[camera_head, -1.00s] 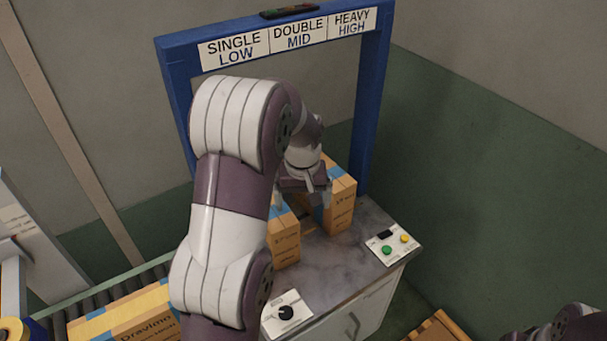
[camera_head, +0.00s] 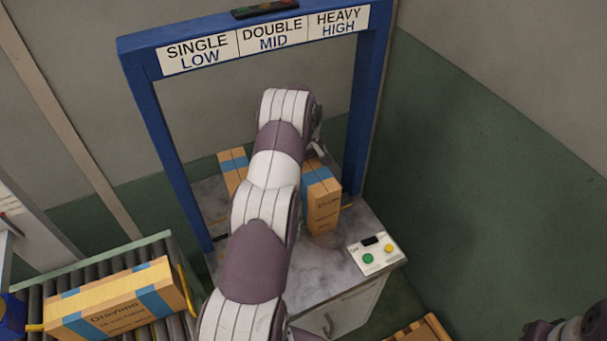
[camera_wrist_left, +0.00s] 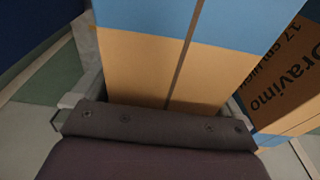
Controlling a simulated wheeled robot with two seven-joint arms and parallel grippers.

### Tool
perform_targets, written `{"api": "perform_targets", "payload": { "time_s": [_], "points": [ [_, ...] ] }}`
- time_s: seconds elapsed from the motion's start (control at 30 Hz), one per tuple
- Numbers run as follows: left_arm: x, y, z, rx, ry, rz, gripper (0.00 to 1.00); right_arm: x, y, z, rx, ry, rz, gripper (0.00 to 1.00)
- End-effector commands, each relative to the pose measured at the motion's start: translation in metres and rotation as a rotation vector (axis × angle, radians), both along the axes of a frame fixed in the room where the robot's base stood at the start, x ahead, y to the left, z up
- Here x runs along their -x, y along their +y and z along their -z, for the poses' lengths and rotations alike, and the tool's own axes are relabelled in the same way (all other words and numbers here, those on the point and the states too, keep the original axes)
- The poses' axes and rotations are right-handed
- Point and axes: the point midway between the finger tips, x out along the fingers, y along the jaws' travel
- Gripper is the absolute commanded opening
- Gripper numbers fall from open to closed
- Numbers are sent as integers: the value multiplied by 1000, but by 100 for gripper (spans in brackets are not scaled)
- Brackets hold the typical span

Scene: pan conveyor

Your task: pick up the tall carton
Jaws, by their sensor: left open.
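Two orange-tan cartons with blue bands stand on the grey worktop. The right carton (camera_head: 322,208) stands upright and looks tall; my left arm hides part of it. The left carton (camera_head: 233,165) stands further back, partly behind the arm. I cannot tell for sure which is the tall one. My left gripper is mostly hidden behind its own arm in the head view. In the left wrist view my left gripper (camera_wrist_left: 155,103) is open, with a banded carton (camera_wrist_left: 150,65) directly before it, between the finger sides. Contact cannot be told.
A button panel (camera_head: 376,252) sits at the front right. A long carton (camera_head: 115,300) lies on the roller conveyor (camera_head: 90,272) at the left. A printed carton face (camera_wrist_left: 290,75) shows at right in the wrist view.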

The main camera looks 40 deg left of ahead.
Motion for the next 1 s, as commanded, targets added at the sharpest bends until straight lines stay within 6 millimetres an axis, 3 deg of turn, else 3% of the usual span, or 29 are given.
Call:
{"api": "perform_targets", "payload": {
  "time_s": [0.23,0.5,0.53,0.8,1.0],
  "points": [
    [0,1,3,-1,0,0,97,0,0,0,0,0,0,0],
    [0,0,3,0,-1,1,9,0,0,0,0,0,0,0],
    [-1,1,2,-2,-3,1,5,0,0,0,0,0,0,0],
    [-1,1,0,-2,-3,1,4,0,0,1,0,0,0,0],
    [-2,1,-18,-4,-6,1,4,0,0,9,0,0,0,0]
  ]
}}
